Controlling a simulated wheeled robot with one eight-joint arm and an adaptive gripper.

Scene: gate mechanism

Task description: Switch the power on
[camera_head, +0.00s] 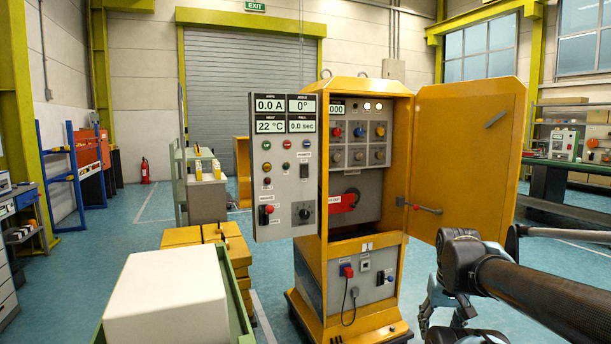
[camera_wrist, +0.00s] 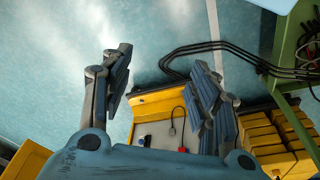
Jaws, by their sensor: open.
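The yellow control cabinet (camera_head: 366,84) stands in the middle of the head view with its door (camera_head: 465,150) swung open to the right. A grey panel (camera_head: 283,223) on its left carries four readouts, coloured buttons and lamps, a red switch (camera_head: 265,211) and a black rotary knob (camera_head: 305,212). Inside is a red handle (camera_head: 341,203). The lower section has a blue-and-red plug or switch (camera_head: 346,270) with a black cable. My gripper (camera_wrist: 160,85) is open and empty in the wrist view, pointing down over the floor and the cabinet's base. In the head view it is right of the cabinet, apart from it.
A green cart (camera_head: 243,312) with a white box (camera_head: 167,296) stands at the front left. Yellow blocks (camera_head: 232,245) lie between it and the cabinet. Black cables (camera_wrist: 215,46) run along the floor. The blue floor (camera_head: 100,245) at left is mostly clear.

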